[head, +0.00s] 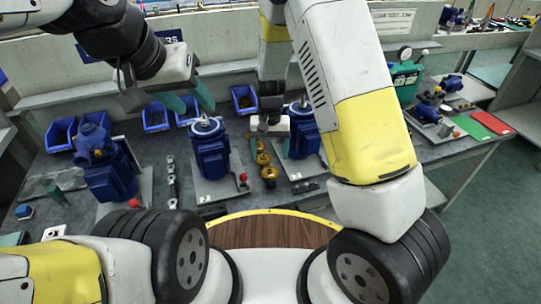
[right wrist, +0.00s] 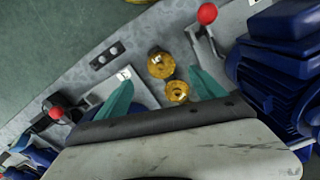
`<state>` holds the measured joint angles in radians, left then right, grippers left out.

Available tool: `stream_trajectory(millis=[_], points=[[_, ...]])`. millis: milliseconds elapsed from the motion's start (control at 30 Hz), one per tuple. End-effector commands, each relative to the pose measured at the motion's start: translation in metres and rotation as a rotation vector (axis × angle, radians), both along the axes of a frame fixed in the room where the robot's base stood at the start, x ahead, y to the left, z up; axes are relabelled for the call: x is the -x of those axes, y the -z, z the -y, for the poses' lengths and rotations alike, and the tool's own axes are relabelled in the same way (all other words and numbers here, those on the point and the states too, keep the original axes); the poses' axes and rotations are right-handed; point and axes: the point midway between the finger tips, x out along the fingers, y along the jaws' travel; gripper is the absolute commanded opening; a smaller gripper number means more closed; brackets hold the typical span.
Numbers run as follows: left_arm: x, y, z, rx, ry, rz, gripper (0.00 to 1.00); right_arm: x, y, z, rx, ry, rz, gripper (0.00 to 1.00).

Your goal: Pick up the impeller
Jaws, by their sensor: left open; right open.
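Several brass impellers stand in a short row on the grey bench between two blue pump motors. One impeller (head: 263,159) lies just below my right gripper in the head view, and another (head: 269,173) is nearer to me. In the right wrist view, one impeller (right wrist: 177,92) lies between the fingers near the palm edge and another (right wrist: 161,65) lies near the fingertips. My right gripper (head: 270,147) is open and above the row, its teal fingers (right wrist: 162,80) apart and empty. My left gripper (head: 189,101) is open and empty above the back of the bench, left of the row.
A blue motor (head: 211,153) stands left of the row and another (head: 302,135) right of it, close to my right gripper. A red-knobbed lever (head: 243,178) rises beside the left one. Blue bins (head: 155,119) line the back. A third blue pump (head: 106,165) stands further left.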

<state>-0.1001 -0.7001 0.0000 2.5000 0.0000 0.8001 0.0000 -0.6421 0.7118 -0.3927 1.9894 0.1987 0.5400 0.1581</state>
Motion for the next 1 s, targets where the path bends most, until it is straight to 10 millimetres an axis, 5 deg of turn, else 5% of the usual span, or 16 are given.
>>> stream_trajectory(millis=[500, 833, 1000], points=[[0.000, 0.000, 0.000, 0.000, 0.000, 0.000, 0.44, -0.002, 0.067, -0.001, 0.002, 0.001, -0.004, 0.79], [0.000, 0.000, 0.000, 0.000, 0.000, 0.000, 0.44, -0.003, 0.076, -0.001, 0.000, -0.001, 0.000, 0.79], [0.000, 0.000, 0.000, 0.000, 0.000, 0.000, 0.44, -0.003, 0.076, -0.001, 0.000, -0.001, 0.000, 0.50]])
